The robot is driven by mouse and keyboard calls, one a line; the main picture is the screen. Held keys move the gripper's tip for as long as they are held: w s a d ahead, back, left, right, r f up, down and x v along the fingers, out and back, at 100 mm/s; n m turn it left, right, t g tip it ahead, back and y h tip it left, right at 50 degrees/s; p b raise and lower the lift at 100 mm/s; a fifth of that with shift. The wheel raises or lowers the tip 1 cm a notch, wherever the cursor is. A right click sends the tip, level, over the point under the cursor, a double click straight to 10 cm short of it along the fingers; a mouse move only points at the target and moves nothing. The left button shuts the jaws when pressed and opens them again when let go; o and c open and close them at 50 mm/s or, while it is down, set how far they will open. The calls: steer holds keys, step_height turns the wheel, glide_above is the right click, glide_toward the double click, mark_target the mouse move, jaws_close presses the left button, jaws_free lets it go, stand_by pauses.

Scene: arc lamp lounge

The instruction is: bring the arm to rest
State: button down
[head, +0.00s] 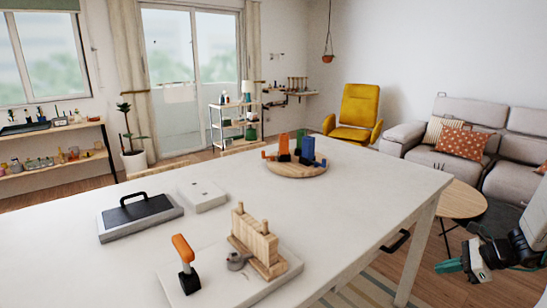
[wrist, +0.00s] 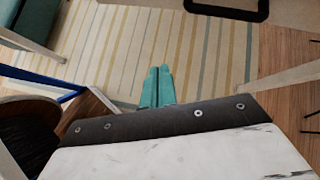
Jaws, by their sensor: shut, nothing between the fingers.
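My gripper (head: 449,267) hangs at the lower right of the head view, off the right side of the white table (head: 345,205) and apart from it. Its teal fingers (wrist: 157,88) are together in the wrist view, with nothing between them. They point over a striped rug (wrist: 105,50). Part of my arm runs out of the head view at the right edge.
On the table are a round wooden board (head: 296,171) with orange and blue items, a black-handled grey case (head: 140,217), a white box (head: 203,196), and a pale board (head: 215,284) bearing a wooden block (head: 255,243) and orange-handled tool (head: 185,262). A round side table (head: 450,200) stands right.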

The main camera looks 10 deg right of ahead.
steer(key=s+a+r+n+g+h, duration=0.2)
steer(key=s+a+r+n, duration=0.5)
steer(key=a, duration=0.3)
steer(key=s+a+r+n+g+h, duration=0.1)
steer(key=s+a+r+n+h, duration=0.1)
steer(key=s+a+r+n, duration=0.5)
steer(key=s+a+r+n+g+h, duration=0.2)
steer(key=s+a+r+n, duration=0.5)
steer(key=a+n, duration=0.4)
steer(key=shift+a+r+n+g+h, duration=0.3)
steer(key=shift+a+r+n, duration=0.1)
steer(key=shift+a+r, duration=0.45)
steer(key=shift+f, duration=0.1)
